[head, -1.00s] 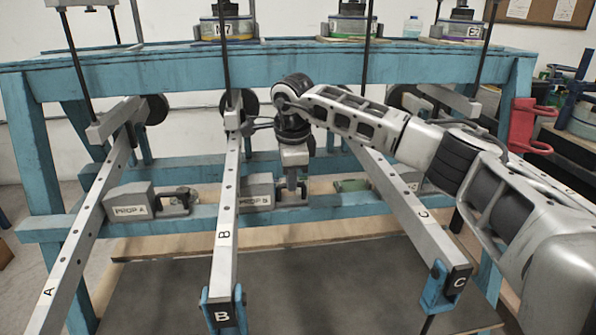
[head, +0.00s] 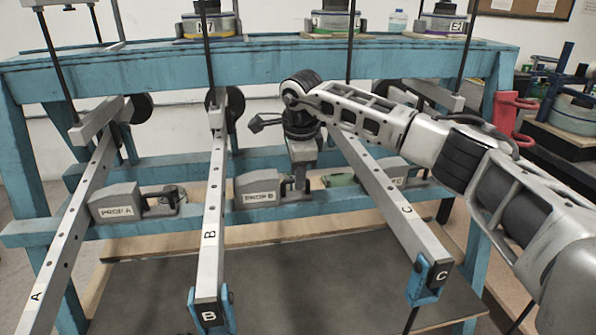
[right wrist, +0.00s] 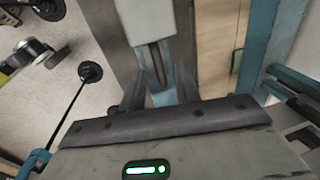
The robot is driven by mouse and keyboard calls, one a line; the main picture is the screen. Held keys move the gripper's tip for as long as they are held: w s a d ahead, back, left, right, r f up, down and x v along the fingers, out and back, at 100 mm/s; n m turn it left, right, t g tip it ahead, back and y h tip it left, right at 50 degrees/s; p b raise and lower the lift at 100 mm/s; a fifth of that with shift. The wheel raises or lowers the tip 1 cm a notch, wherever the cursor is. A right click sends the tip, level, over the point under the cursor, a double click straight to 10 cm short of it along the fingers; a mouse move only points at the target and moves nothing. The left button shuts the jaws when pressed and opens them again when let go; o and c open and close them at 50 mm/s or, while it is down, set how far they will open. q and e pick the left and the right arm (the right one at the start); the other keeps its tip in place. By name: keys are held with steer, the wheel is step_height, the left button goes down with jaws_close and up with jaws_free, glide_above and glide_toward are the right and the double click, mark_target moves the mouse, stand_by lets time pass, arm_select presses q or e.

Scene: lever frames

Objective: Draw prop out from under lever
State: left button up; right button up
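Prop B (head: 256,190) is a grey block on the lower blue rail, just right of lever B (head: 212,205) in the head view. A strip of blue shows between them. My right gripper (head: 299,182) points down at the handle on the prop's right side; its fingers are mostly hidden in the head view. In the right wrist view, the gripper's two dark fingers (right wrist: 158,88) straddle a narrow bar in front of a grey block. The prop has moved along with the gripper, so it appears held. My left gripper is out of view.
Prop A (head: 118,204) sits right of lever A (head: 72,225). Lever C (head: 392,208) slopes down right of my gripper, with prop C (head: 397,176) partly hidden behind it. The blue upper beam (head: 250,68) carries weights. A dark mat (head: 300,285) lies below.

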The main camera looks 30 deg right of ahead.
steer(key=s+r, duration=0.3)
steer(key=r, duration=1.2)
steer(key=shift+a+r, duration=0.3)
steer(key=shift+a, duration=0.15)
